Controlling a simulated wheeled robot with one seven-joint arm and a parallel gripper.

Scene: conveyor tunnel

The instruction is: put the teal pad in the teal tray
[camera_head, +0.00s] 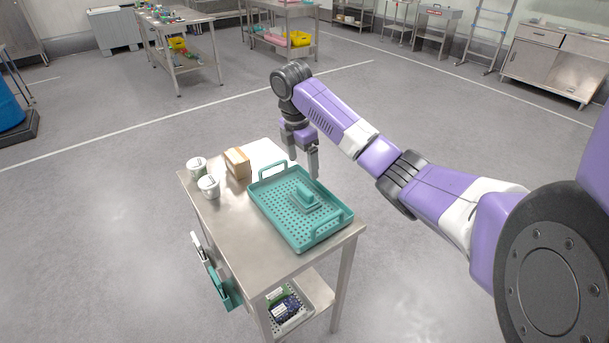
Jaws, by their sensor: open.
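The teal tray (275,217) has a perforated floor and two raised end handles, and it sits on the right part of a small steel table. The teal pad (305,195), a block with a grip on top, lies inside the tray near its middle, on the tray floor. My gripper (303,168) is open and empty, pointing down above the far right edge of the tray, apart from the pad. No hand-held thing shows between its fingers.
Two white cups (208,186) and a cardboard box (238,163) stand on the left of the steel table (229,225). A lower shelf holds a basket (288,309) of packets. A teal holder (227,290) hangs at the table's left side. Open floor surrounds the table.

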